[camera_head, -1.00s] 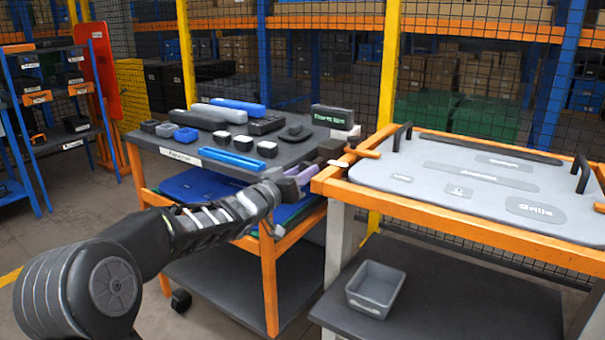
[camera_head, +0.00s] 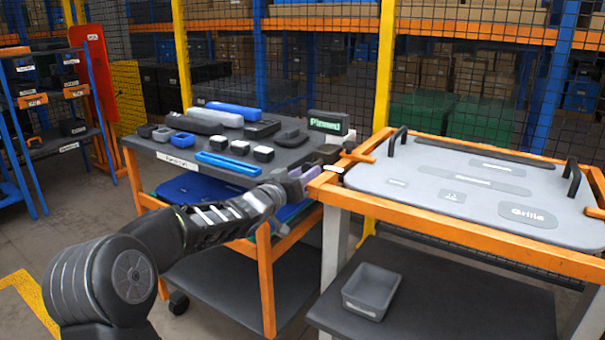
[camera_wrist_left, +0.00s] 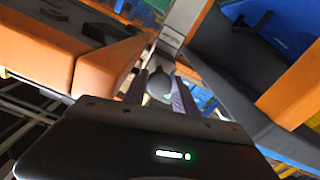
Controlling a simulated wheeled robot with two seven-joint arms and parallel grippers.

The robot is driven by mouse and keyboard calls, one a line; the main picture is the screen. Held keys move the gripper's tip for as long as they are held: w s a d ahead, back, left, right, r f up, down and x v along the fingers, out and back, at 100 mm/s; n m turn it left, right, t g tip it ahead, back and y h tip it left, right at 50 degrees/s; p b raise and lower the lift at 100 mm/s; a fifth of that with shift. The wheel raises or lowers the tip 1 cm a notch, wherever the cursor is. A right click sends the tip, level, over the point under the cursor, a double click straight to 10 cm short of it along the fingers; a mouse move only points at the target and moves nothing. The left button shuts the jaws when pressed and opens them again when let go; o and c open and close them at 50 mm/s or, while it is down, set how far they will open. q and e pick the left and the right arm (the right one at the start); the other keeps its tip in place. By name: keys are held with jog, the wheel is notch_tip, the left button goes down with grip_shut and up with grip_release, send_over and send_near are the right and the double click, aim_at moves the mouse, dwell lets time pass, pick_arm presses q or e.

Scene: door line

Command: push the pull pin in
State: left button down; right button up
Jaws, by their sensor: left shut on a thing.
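The pull pin's dark grey rounded knob (camera_wrist_left: 160,84) shows in the left wrist view between the two purple fingers. My left gripper (camera_head: 312,175) is at the near left corner of the orange fixture frame (camera_head: 440,225) in the head view. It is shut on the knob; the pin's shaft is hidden. A small dark display (camera_head: 328,123) behind the gripper reads "Pinned" in green. My right gripper is in neither view.
A grey panel (camera_head: 400,185) with two black handles lies in the orange frame. A parts cart (camera_head: 150,150) with grey and blue pieces stands to the left. A grey bin (camera_head: 370,290) sits on the lower shelf. Mesh fencing stands behind.

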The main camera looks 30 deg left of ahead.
pick_arm(q)
jog(key=c, duration=1.5)
grip_release()
jog(key=shift+a+r, duration=0.1)
jog(key=shift+r, duration=0.05)
jog(key=shift+o, duration=1.2)
jog(key=shift+w, duration=0.2)
jog(key=shift+s, duration=0.15)
jog(key=s, duration=0.7)
jog(key=shift+s+a+p, duration=0.15)
jog(key=shift+s+p, duration=0.15)
jog(key=shift+p, duration=0.05)
